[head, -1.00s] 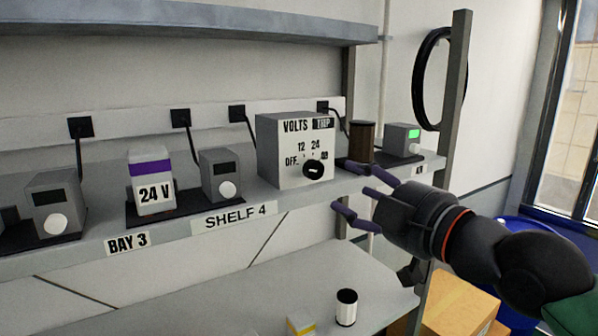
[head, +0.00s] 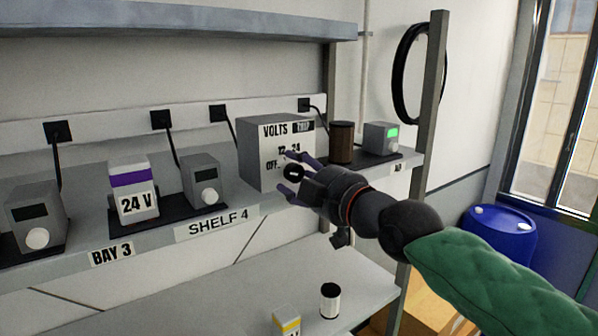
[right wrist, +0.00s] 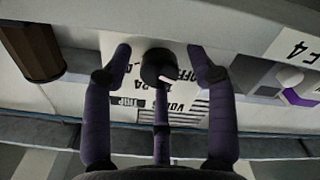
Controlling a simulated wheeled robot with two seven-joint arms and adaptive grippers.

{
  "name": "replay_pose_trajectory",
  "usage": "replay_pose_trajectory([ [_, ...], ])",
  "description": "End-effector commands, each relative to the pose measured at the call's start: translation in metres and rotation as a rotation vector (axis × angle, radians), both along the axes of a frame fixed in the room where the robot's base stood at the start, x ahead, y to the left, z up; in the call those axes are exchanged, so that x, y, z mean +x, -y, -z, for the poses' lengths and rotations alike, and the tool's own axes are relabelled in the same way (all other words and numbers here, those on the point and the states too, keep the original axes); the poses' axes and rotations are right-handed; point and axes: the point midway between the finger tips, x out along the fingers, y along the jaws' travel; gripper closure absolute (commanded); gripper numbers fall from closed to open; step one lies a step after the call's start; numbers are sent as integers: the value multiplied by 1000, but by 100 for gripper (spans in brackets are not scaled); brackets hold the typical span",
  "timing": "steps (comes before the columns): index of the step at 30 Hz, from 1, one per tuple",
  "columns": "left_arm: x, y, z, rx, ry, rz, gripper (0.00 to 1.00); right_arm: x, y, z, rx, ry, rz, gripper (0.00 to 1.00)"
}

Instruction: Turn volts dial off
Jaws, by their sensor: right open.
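The grey volts box (head: 262,150) stands on the shelf, its white face marked VOLTS, OFF, 12 and 24. Its black round dial (head: 293,172) is low on that face. In the right wrist view the dial (right wrist: 158,68) sits between my finger tips, with a pale mark on its edge. My right gripper (head: 286,173) is open with its fingers around the dial; I cannot tell whether they touch it. The fingers cover part of the scale, so the dial's exact setting is unclear. My left gripper is not in view.
The shelf post (head: 432,110) rises on the right.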

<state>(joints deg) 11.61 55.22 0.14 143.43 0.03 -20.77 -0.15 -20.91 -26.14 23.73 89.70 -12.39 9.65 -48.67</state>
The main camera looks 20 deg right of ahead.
Motion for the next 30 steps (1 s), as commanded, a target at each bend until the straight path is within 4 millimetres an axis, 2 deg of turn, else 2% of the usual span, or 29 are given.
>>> replay_pose_trajectory([
  [7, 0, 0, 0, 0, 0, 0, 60, 1, 0, 0, 0, 0, 0, 42],
  [13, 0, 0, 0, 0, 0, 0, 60, 0, 0, 0, 1, 0, 0, 98],
  [30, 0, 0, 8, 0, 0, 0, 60, 1, 0, 0, 60, -20, 0, 98],
])
